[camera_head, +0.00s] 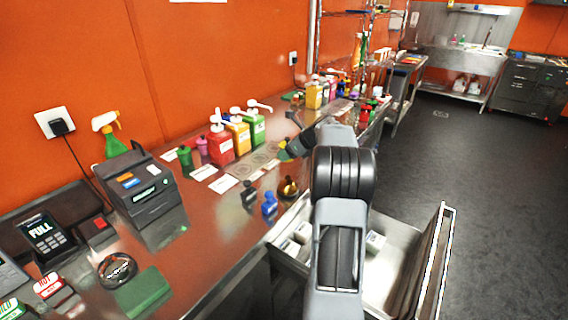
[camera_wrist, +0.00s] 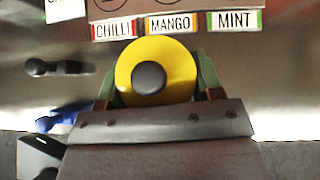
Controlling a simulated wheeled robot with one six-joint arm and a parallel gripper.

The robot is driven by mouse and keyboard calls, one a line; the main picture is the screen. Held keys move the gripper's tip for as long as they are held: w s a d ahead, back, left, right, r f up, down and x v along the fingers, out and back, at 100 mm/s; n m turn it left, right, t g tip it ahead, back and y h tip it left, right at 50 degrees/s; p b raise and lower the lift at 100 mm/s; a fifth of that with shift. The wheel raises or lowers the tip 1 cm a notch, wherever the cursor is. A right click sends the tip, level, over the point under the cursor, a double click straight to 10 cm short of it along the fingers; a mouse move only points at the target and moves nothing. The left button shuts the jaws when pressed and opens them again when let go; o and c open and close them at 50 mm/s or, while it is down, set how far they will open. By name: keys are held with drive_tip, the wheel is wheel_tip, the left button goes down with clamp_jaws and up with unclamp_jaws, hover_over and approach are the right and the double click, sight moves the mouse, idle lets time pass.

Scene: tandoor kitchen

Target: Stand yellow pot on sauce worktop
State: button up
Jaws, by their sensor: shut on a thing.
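The yellow pot (camera_wrist: 181,74), round with a dark grey knob on top, shows from above in the wrist view. My gripper (camera_wrist: 157,84) is shut on it, with a greenish finger on either side. The pot is over the steel sauce worktop (camera_wrist: 265,80), just in front of the CHILLI, MANGO and MINT labels and nearest the MANGO one (camera_wrist: 170,24). I cannot tell whether its base touches the worktop. In the head view my gripper (camera_head: 287,152) is small above the worktop (camera_head: 205,225), and the pot is hard to make out there.
Red (camera_head: 221,147), yellow (camera_head: 239,137) and green (camera_head: 257,129) pump bottles stand along the wall. An open drawer (camera_head: 437,250) juts out below the worktop.

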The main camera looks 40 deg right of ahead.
drive_tip(key=shift+w+a+f, duration=0.1)
drive_tip(key=shift+w+f, duration=1.1)
drive_tip(key=shift+f, duration=0.25)
drive_tip(key=shift+f+b, duration=0.3)
drive_tip(key=shift+f, duration=1.25)
drive_tip(key=shift+f, duration=0.15)
drive_tip(key=o, duration=1)
drive_tip(key=shift+o, duration=0.2)
